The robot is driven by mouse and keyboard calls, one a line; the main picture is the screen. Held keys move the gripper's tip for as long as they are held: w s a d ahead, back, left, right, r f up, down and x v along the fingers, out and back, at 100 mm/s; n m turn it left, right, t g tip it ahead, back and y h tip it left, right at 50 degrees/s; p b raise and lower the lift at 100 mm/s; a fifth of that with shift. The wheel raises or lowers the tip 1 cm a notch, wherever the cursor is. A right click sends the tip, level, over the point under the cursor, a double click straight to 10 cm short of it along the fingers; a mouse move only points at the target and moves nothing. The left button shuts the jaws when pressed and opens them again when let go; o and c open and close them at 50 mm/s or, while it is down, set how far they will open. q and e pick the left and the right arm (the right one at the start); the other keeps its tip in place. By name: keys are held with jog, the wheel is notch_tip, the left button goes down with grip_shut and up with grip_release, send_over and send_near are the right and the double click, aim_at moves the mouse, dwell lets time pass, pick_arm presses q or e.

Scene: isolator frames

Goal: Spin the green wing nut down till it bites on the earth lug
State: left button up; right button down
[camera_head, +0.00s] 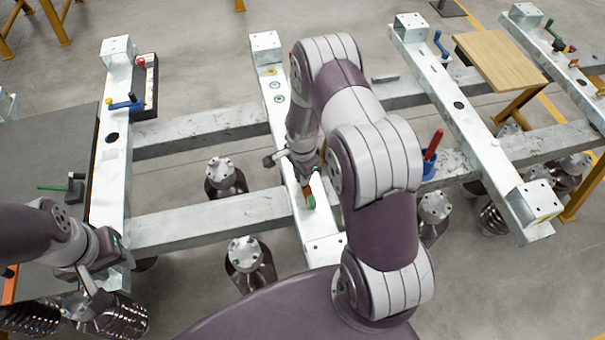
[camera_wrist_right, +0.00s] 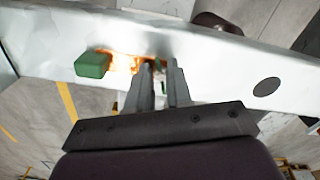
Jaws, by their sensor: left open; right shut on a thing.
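The green wing nut (camera_head: 311,202) shows as a small green block on the middle pale metal crossbeam in the head view. In the right wrist view its green part (camera_wrist_right: 92,64) stands left of my fingers. An orange-copper patch (camera_wrist_right: 126,63), perhaps the earth lug, lies between the green part and the fingers; it shows beside the nut in the head view. My right gripper (camera_head: 304,180) is down at the crossbeam, shut on the wing nut; the gripped part is mostly hidden by the fingers (camera_wrist_right: 161,70). My left gripper (camera_head: 88,298) is open at the lower left, well away from the nut.
The middle crossbeam (camera_head: 287,130) lies over two long grey rails. A left crossbeam (camera_head: 112,180) carries a blue-handled clamp (camera_head: 125,104). A red-handled blue tool (camera_head: 432,152) stands right of my right arm. A wooden board (camera_head: 500,60) lies at upper right. Dark round posts stand below.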

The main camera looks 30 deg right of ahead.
jog(key=m, duration=0.4)
jog(key=shift+w+r+m, duration=0.1)
jog(key=shift+w+m, duration=0.2)
jog(key=m, duration=0.5)
jog(key=shift+w+d, duration=0.15)
jog(key=m, duration=0.5)
jog(key=shift+w+d+m+b, duration=0.1)
jog(key=shift+m+b, duration=0.2)
jog(key=shift+m, duration=0.1)
jog(key=shift+d+m, duration=0.15)
jog(key=shift+m, duration=2.15)
jog(key=c, duration=1.1)
grip_release()
